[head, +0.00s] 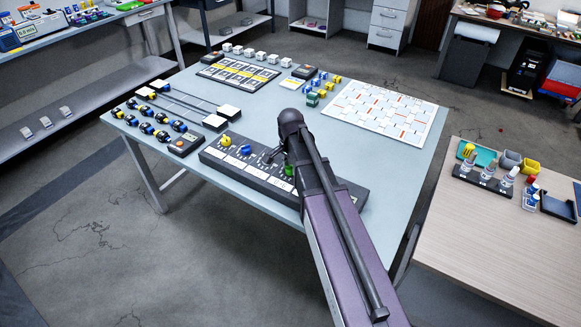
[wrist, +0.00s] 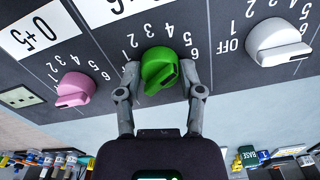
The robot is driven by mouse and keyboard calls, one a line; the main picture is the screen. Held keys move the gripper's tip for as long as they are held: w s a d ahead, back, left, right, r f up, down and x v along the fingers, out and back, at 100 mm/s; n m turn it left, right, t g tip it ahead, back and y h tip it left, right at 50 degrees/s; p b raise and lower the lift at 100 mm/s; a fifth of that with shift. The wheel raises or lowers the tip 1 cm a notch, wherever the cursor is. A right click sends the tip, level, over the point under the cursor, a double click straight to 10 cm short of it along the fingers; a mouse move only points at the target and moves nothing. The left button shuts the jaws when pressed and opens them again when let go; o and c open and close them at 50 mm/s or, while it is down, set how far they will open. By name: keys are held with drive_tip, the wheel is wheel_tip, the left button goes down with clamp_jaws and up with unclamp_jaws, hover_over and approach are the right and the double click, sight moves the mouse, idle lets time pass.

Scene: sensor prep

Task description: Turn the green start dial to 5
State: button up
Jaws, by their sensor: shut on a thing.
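The green start dial (wrist: 158,62) sits on a dark control panel (wrist: 212,50). In the head view, part of the green dial (head: 289,170) shows beside my arm, which hides the rest. In the wrist view, my gripper (wrist: 160,75) has one finger on each side of the green dial and is shut on it. White numbers ring the dial, with 1 to 6 partly readable. I cannot tell for sure which number the dial points at.
A pink dial (wrist: 74,88) and a white dial (wrist: 277,43) flank the green one. A yellow knob (head: 225,141) and a blue knob (head: 245,150) stand further left on the panel. Rods, small parts and a patterned board (head: 384,111) lie behind on the table.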

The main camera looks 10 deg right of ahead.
drive_tip(key=shift+s, duration=0.15)
drive_tip(key=o, duration=1.2)
drive_tip(key=shift+c, duration=0.2)
drive_tip(key=shift+n, duration=0.3)
